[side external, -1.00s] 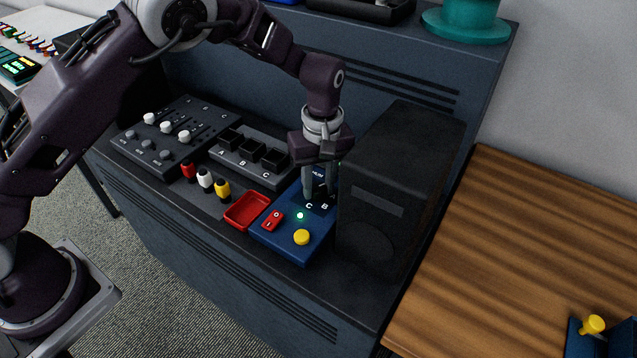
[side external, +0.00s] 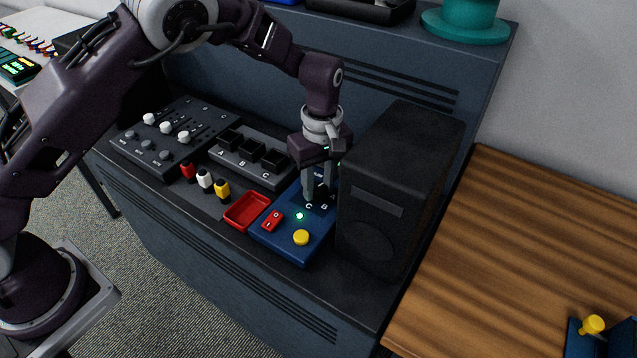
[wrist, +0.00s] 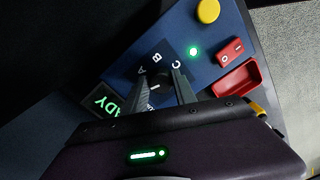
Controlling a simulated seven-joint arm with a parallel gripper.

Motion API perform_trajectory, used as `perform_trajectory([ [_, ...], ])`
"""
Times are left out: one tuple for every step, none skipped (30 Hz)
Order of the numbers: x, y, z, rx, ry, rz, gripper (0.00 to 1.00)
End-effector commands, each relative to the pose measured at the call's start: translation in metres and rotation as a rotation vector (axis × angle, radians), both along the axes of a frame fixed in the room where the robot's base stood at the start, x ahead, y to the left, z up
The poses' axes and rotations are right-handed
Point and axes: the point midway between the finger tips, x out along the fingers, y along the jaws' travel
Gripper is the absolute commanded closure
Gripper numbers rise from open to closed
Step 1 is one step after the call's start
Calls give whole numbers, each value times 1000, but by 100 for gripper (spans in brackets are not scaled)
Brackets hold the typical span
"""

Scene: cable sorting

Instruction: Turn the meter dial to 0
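The blue meter panel (side external: 283,240) stands on the dark console. Its round black dial (wrist: 157,87) shows in the wrist view between my fingers, with a small white pointer mark. The letters A, B and C lie around the dial; I see no 0 beside it. My gripper (side external: 318,195) points down over the dial, with one finger on each side; it also shows in the wrist view (wrist: 163,75). I cannot tell whether the fingers press on the dial. A small screen (wrist: 107,104) with green letters, partly hidden, sits beside the dial.
A black speaker-like box (side external: 400,190) stands close to the right of my gripper. The panel also has a green light (side external: 299,216), a red switch (side external: 272,221) and a yellow button (side external: 301,237). A red tray (side external: 247,211) sits left of the panel.

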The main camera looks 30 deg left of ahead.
Motion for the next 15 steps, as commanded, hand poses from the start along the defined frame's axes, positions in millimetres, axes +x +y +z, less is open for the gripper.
perform_trajectory([
  [1, 0, 1, -1, -4, 1, 57],
  [1, 0, 1, 0, -3, 0, 51],
  [1, 0, 1, 0, -3, 0, 46],
  [1, 0, 1, 0, -2, 0, 46],
  [1, 0, 0, -1, -2, 0, 46],
  [0, 0, 0, 0, -1, 0, 46],
  [0, 0, 0, 0, -1, 0, 46],
  [0, 0, 0, 0, -1, 0, 46],
  [0, 0, 0, 0, 0, -1, 46],
  [0, 0, 0, 0, 0, -1, 46],
  [0, 0, 0, 0, 0, -1, 46],
  [0, 0, 2, 0, -1, -1, 46],
  [1, 0, 5, -1, -2, -1, 46],
  [1, 0, 10, 0, -3, -1, 46],
  [1, -1, 18, -1, -4, -2, 46],
])
